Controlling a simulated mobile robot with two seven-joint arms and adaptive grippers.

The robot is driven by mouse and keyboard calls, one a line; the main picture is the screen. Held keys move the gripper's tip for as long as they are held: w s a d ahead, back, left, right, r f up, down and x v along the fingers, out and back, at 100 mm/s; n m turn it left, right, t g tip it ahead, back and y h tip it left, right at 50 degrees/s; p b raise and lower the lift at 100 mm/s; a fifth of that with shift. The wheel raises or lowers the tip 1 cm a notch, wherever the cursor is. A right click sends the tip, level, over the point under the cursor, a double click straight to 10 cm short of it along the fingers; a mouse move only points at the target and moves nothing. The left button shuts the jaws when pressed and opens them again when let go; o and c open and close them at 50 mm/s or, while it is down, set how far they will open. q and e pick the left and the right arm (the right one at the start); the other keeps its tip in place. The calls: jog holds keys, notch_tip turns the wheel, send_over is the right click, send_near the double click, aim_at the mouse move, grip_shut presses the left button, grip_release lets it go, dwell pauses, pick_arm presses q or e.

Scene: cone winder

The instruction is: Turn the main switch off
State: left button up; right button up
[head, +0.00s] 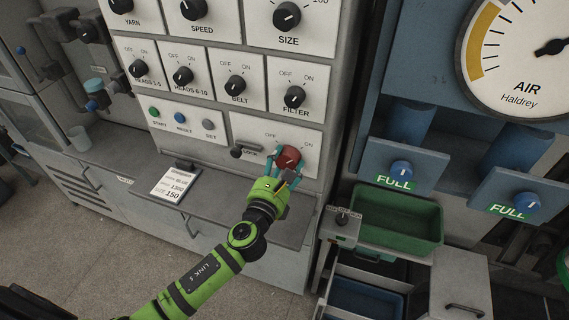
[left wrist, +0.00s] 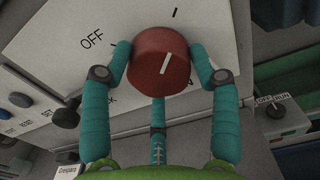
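The main switch is a red round knob (head: 288,158) on a white panel (head: 250,130) marked OFF and ON, low on the grey machine front. In the left wrist view the red knob (left wrist: 160,62) has a white line pointing up and slightly right, away from the OFF print and towards the upper mark. My left gripper (head: 287,160) is at the knob. Its teal fingers (left wrist: 160,60) sit on the knob's left and right sides, seemingly touching, with a third finger below. My right gripper is not in view.
A black lock knob (head: 237,152) is left of the switch. Rows of black selector knobs (head: 236,84) and small push buttons (head: 180,117) are above and left. A grey ledge (head: 230,205) juts out below. A green bin (head: 398,218) stands to the right.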

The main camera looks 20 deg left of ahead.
pick_arm(q)
jog(key=shift+f, duration=0.1)
jog(key=shift+c, duration=1.4)
jog(key=shift+n, duration=0.3)
jog(key=shift+s+d+f+n+b, duration=0.15)
jog(key=shift+n+b, duration=0.3)
jog(key=shift+n, duration=3.9)
jog(key=shift+w+d+r+n+b, duration=0.1)
jog(key=shift+n+b, duration=0.3)
jog(key=shift+n, duration=3.95)
jog(key=o, duration=1.2)
jog(key=shift+d, duration=0.1)
